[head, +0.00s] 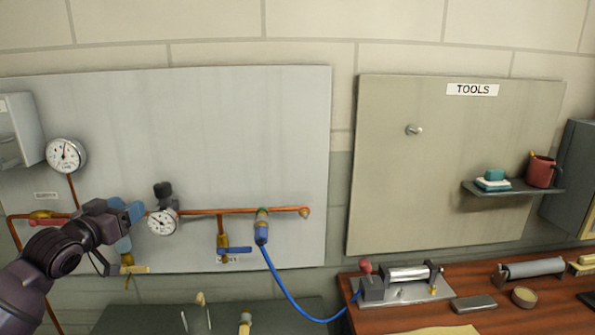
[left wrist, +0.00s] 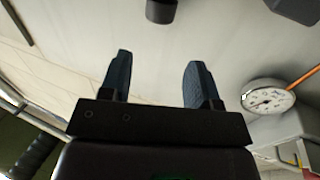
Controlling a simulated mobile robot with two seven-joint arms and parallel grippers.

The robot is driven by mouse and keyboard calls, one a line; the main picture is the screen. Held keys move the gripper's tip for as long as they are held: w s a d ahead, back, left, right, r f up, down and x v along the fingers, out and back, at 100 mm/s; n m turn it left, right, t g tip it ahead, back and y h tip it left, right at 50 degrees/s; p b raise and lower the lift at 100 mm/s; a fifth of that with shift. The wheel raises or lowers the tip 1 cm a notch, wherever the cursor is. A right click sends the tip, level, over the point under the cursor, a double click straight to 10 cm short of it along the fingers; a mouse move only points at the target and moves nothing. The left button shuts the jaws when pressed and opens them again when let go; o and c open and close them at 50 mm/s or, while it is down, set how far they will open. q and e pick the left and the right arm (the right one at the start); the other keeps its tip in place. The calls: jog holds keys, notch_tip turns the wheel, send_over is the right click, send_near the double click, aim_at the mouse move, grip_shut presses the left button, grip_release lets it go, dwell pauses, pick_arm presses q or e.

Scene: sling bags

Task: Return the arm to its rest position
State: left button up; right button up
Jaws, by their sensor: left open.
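My left arm comes in from the lower left in the head view. Its gripper (head: 130,209) is in front of the pale wall panel (head: 250,130), just left of the small lower gauge (head: 162,222). In the left wrist view the two dark blue fingers of the gripper (left wrist: 157,85) stand wide apart with nothing between them. The arm hides part of the copper pipe (head: 190,212) and the fittings behind it. My right gripper is in neither view.
A larger gauge (head: 65,155) and a grey box (head: 20,130) are at the left. A blue hose (head: 285,290) runs from the pipe to a pump on the wooden bench (head: 410,318). A tool board (head: 430,180) with a shelf (head: 520,189) is at the right.

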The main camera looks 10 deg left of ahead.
pick_arm(q)
jog(key=s+d+f+m+g, duration=0.1)
jog(key=s+d+f, duration=0.2)
jog(key=f, duration=0.5)
jog(key=s+d+f+m+g+y, duration=0.1)
jog(key=s+d+f, duration=0.25)
jog(key=f, duration=0.45)
jog(key=s+d+f+m+g, duration=0.1)
jog(key=s+d+f, duration=0.2)
jog(key=f, duration=0.5)
jog(key=s+d+f+n+g, duration=0.1)
jog(key=s+d+f, duration=0.1)
jog(key=s+f, duration=0.3)
jog(key=s+d+f+n+g, duration=0.1)
jog(key=s+d+f, duration=0.2)
jog(key=s+f, duration=0.2)
jog(key=s+d+f+n+g+y+b, duration=0.1)
jog(key=s+d+f, duration=0.2)
jog(key=s+f, duration=0.2)
jog(key=s, duration=0.3)
jog(key=shift+s+d+f, duration=0.15)
jog(key=shift+d, duration=0.1)
jog(key=shift+c, duration=0.4)
dwell(1.1)
